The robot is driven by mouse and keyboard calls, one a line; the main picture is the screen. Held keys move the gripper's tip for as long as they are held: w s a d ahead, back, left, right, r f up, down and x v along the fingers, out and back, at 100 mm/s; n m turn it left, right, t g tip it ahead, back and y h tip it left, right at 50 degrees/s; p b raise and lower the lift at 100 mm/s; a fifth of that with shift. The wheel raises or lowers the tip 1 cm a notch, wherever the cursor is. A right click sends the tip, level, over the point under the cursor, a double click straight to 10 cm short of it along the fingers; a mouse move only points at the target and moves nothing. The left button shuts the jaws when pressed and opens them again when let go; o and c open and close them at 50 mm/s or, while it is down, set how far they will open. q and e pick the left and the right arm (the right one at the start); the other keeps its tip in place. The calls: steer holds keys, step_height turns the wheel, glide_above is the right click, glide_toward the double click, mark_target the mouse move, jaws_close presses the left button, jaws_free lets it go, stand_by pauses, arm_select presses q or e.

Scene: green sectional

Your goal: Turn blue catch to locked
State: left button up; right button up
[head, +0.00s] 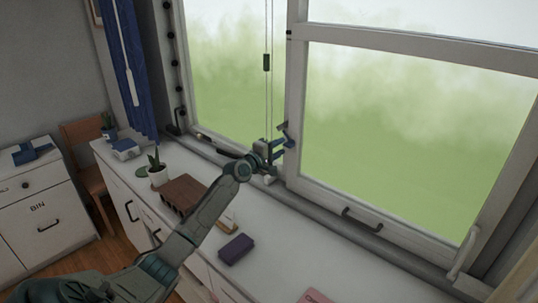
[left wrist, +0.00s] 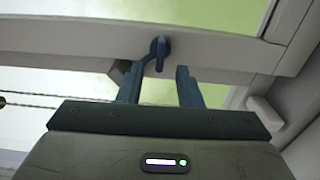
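The blue catch (left wrist: 162,47) is on the pale window frame in the left wrist view. In the head view the catch (head: 286,129) is small and dark on the upright between the two panes, partly hard to separate from my fingers. My left gripper (head: 281,148) is right by that upright. In the left wrist view my left gripper (left wrist: 160,70) has its two blue fingers apart, one on each side below the catch, with nothing held. Whether a finger touches the lever I cannot tell. My right gripper is out of view.
A white counter (head: 275,255) runs below the window, with a plant pot (head: 158,176), a brown ridged block (head: 183,193) and a purple box (head: 236,248) on it. A cord with a dark toggle (head: 266,62) hangs near my gripper. A dark handle (head: 361,219) is on the lower window rail.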

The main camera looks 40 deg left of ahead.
arm_select(q)
steer(key=s, duration=0.9)
steer(key=shift+a+p, duration=0.2)
steer(key=shift+p, duration=0.2)
steer(key=shift+s, duration=0.1)
